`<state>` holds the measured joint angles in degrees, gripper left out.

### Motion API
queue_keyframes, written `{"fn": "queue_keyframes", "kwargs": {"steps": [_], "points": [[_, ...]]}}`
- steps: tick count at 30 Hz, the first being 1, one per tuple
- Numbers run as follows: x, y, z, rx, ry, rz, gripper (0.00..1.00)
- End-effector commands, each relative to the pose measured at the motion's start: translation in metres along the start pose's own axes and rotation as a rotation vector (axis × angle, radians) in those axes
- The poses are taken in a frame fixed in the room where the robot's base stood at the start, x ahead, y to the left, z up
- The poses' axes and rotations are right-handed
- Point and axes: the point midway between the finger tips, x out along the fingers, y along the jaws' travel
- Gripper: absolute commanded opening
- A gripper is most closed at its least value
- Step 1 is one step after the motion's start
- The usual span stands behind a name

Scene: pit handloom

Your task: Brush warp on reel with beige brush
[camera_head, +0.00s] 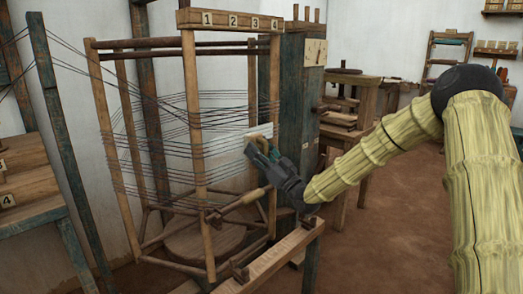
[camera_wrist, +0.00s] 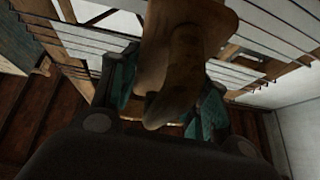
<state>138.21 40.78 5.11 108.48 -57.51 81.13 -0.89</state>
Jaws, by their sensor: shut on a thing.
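The warp reel (camera_head: 191,150) is a tall wooden frame at the left of the head view. My gripper (camera_head: 262,150) is at that side, shut on the beige brush (camera_head: 262,131). In the wrist view the brush handle (camera_wrist: 175,70) stands between the teal fingers (camera_wrist: 165,95). Threads (camera_wrist: 90,42) lie beyond it. The bristles are hidden, so I cannot tell whether they touch the warp.
A dark post (camera_head: 297,90) stands just right of the reel. A wooden bench beam (camera_head: 272,262) lies below my gripper. Shelves with numbered blocks (camera_head: 28,185) are at far left. Open floor (camera_head: 400,215) is at the right.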

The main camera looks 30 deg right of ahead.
Motion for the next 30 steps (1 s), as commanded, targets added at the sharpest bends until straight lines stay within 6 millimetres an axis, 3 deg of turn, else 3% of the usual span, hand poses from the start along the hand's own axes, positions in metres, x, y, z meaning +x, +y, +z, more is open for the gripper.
{"fn": "queue_keyframes", "kwargs": {"steps": [30], "points": [[0.005, -0.085, 0.003, 0.001, 0.0, -0.001, 0.19]]}}
